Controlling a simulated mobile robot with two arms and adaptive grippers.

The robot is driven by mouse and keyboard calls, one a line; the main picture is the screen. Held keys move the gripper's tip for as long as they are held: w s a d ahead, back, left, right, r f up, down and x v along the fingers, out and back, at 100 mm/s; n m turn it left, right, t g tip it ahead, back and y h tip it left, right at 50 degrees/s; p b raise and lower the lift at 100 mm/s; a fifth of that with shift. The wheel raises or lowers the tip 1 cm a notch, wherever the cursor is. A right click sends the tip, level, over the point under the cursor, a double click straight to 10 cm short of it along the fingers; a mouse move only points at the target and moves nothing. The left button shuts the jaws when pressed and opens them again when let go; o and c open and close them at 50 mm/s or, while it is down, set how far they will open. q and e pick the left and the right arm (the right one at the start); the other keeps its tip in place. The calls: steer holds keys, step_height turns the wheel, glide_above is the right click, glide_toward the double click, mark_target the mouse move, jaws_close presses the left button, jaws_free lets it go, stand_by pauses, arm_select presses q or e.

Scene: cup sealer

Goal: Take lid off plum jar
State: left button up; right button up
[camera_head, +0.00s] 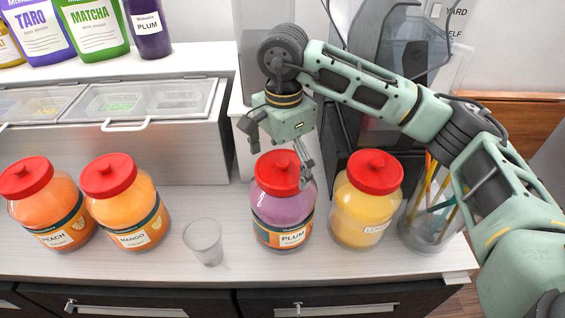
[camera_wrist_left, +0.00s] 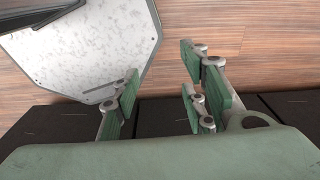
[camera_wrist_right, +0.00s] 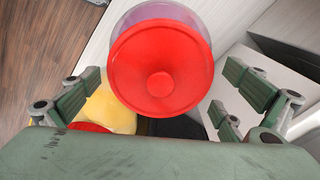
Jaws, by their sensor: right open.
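The plum jar (camera_head: 283,213) stands upright on the counter, purple inside, with its red lid (camera_head: 278,173) on. My right gripper (camera_head: 290,165) hangs over the plum jar, pointing down, with a finger in front of the lid in the head view. In the right wrist view the red lid (camera_wrist_right: 160,68) shows ahead, with my open right gripper's fingers (camera_wrist_right: 150,100) spread apart on either side and nothing between them gripped. My left gripper (camera_wrist_left: 160,95) is not in the head view. In its wrist view its fingers are apart and empty, above a wooden floor.
The yellow lemon jar (camera_head: 362,215) stands close to the right of the plum jar, with a clear container of straws (camera_head: 432,222) beyond. An empty clear cup (camera_head: 205,242) stands to the left, then the mango jar (camera_head: 128,212) and peach jar (camera_head: 50,215). A lidded topping bin (camera_head: 150,100) is behind.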

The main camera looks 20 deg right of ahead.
steer(key=shift+s+f, duration=0.1)
steer(key=shift+f, duration=0.15)
steer(key=c, duration=0.7)
arm_select(q)
steer(key=shift+w+r, duration=0.1)
steer(key=shift+w, duration=0.3)
arm_select(e)
steer(key=shift+c, duration=1)
